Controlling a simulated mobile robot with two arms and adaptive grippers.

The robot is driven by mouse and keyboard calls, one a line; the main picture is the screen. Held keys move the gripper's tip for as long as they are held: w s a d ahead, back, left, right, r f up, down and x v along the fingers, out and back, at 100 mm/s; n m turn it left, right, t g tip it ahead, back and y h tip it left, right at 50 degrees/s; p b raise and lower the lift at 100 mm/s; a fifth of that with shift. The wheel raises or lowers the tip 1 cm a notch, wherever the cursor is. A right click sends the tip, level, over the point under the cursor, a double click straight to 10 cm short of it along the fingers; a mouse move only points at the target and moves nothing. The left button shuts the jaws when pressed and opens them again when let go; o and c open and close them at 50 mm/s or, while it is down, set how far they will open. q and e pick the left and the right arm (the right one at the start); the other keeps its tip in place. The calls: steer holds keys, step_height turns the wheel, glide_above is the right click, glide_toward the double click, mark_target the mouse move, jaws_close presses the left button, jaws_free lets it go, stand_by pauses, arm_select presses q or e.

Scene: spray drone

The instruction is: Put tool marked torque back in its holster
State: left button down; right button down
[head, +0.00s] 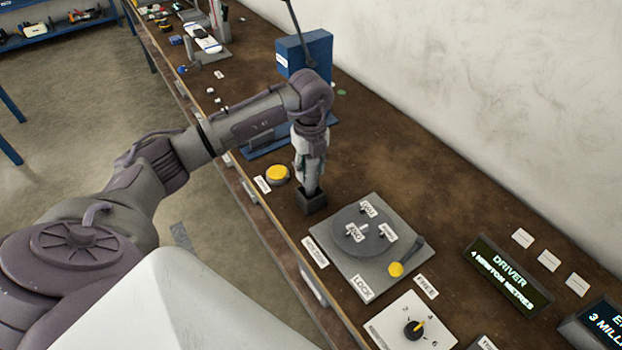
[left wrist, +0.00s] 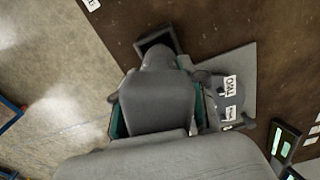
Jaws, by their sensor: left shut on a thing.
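My left gripper (head: 309,150) is shut on a grey tool (head: 311,178) and holds it upright, pointing down. No word on the tool is readable, so I cannot tell its marking. Below it stands a small dark square holster (head: 313,202) on the bench. The tool's lower end is at the holster's mouth; I cannot tell how deep it sits. In the left wrist view the tool's rounded grey body (left wrist: 160,105) fills the middle and partly covers the open dark holster (left wrist: 157,39). My right gripper is not in view.
A yellow button (head: 277,173) is to the left. A blue box (head: 304,54) stands behind my arm. A DRIVER display (head: 509,275) is at right.

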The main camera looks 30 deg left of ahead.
mark_target(311, 181)
arm_select(q)
steer(key=shift+f, duration=0.6)
step_height(311, 181, down, 2)
steer(key=shift+f+p, duration=0.15)
steer(key=shift+p, duration=0.35)
steer(key=shift+f, duration=0.3)
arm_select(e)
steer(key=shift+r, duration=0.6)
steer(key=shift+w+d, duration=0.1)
arm_select(q)
steer(key=c, duration=1.1)
jaws_free()
steer(key=shift+f, duration=0.2)
steer(key=o, duration=0.5)
steer(key=shift+c, duration=0.2)
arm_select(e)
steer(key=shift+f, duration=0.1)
